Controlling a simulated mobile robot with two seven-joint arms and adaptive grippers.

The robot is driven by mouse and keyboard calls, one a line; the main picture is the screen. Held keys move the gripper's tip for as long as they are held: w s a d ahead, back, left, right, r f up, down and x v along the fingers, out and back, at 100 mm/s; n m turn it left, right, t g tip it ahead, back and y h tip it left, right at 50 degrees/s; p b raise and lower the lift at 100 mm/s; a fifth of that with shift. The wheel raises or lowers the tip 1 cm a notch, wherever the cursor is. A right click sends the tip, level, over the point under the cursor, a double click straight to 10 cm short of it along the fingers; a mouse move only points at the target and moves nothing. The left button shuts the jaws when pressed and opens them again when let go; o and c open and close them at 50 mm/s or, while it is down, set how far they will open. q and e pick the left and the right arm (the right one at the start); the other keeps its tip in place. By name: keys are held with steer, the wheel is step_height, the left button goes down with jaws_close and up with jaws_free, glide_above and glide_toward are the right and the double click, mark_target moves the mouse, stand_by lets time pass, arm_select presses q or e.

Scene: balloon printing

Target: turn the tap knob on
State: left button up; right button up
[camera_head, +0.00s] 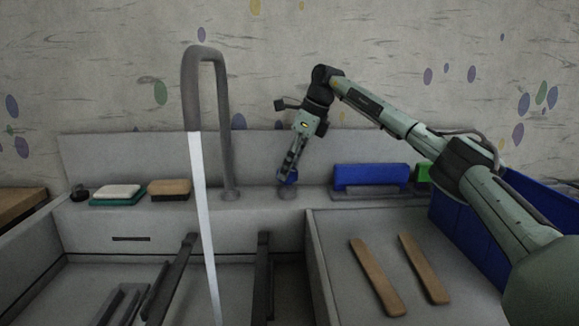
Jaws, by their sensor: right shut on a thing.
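The tap (224,130) is a tall grey gooseneck spout behind the sink. A white stream of water (203,220) runs from its outlet down into the basin. The tap knob (287,192) is a small grey round base on the ledge right of the spout, with its top mostly hidden by my gripper. My right gripper (289,178) points down at the knob and is shut on it; something blue shows at the fingertips. My left gripper is not in view.
A sponge (118,192) on a green base and a brown brush (169,189) lie on the ledge at left. A blue block (370,177) stands right of the knob. Two wooden strips (376,277) lie on the right counter, near a blue bin (466,228).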

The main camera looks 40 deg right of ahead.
steer(key=n+g+y, duration=0.1)
steer(key=n, duration=0.3)
steer(key=shift+w, duration=0.15)
steer(key=shift+n+g+y, duration=0.4)
steer(key=shift+n+g, duration=0.2)
steer(key=shift+n, duration=1)
steer(key=o, duration=1.2)
steer(key=shift+c, duration=0.2)
steer(key=shift+d, duration=0.1)
